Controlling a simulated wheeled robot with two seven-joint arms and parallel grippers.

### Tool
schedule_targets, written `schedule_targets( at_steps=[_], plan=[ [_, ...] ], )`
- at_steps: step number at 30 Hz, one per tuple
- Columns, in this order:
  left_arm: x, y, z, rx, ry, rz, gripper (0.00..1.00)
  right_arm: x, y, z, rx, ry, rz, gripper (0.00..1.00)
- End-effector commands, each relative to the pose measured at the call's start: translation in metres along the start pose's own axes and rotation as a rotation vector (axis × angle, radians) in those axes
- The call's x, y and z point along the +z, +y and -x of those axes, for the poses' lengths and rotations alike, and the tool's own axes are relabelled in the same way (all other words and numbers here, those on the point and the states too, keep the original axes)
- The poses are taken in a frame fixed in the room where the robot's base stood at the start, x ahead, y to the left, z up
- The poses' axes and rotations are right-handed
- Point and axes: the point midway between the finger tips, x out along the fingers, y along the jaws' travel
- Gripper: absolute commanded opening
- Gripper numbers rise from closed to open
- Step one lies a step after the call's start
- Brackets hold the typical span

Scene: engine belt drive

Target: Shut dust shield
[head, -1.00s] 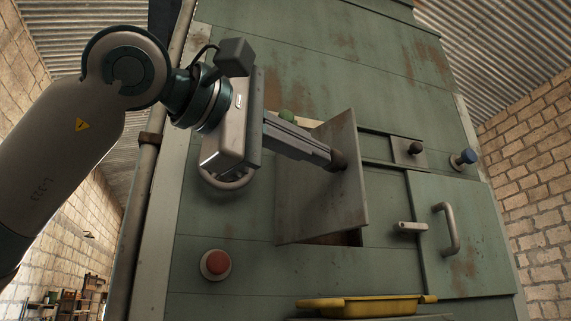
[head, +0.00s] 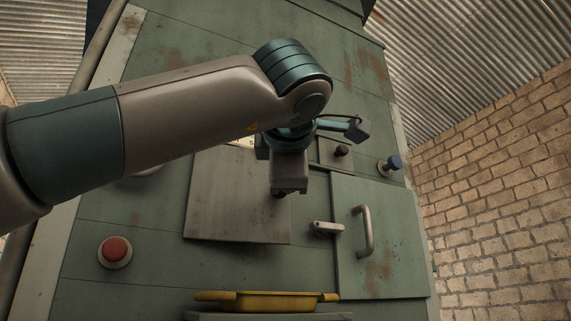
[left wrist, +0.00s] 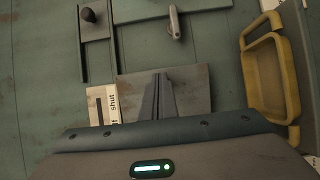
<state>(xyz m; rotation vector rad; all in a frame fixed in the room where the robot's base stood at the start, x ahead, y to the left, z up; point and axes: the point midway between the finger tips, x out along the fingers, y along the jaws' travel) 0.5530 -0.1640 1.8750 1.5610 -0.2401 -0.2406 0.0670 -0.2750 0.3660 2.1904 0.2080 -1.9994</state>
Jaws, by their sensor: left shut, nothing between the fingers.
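The dust shield (head: 232,205), a grey square plate, looks flat or nearly flat against the green cabinet front in the head view. In the left wrist view the plate (left wrist: 195,88) lies behind my fingers. My left gripper (head: 289,186) is in front of the plate's right part; its fingers (left wrist: 160,95) are shut and empty. A dark knob (head: 279,195) on the plate shows partly beneath the gripper. I cannot tell whether the fingertips touch the plate. A label reading "shut" (left wrist: 112,104) is beside the plate in the wrist view. My right gripper is out of view.
A red button (head: 115,250) is at lower left. A yellow tray (head: 265,301) is below.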

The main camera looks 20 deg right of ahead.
Motion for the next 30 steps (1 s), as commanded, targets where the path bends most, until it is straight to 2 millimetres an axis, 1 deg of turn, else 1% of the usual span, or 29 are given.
schedule_targets(
  at_steps=[1,2,4,10,13,24,30],
  plan=[
    [0.0,0.002,-0.008,-0.002,0.001,0.001,0.0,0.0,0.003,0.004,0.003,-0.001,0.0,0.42],
    [0.0,0.001,-0.012,-0.002,0.001,0.001,0.0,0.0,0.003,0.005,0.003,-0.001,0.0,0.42],
    [0.002,0.002,-0.021,-0.001,-0.001,0.001,0.0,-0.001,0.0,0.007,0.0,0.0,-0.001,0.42],
    [0.002,0.001,-0.038,0.0,-0.001,0.0,0.0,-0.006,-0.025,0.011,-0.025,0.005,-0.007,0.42],
    [0.001,0.0,-0.043,-0.001,-0.002,0.001,0.0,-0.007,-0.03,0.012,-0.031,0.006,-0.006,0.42],
    [0.001,0.0,-0.047,0.0,-0.001,0.001,0.0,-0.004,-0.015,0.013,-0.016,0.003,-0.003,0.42],
    [0.0,0.0,-0.047,-0.001,-0.001,0.001,0.0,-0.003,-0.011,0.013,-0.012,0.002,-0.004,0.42]
  ],
)
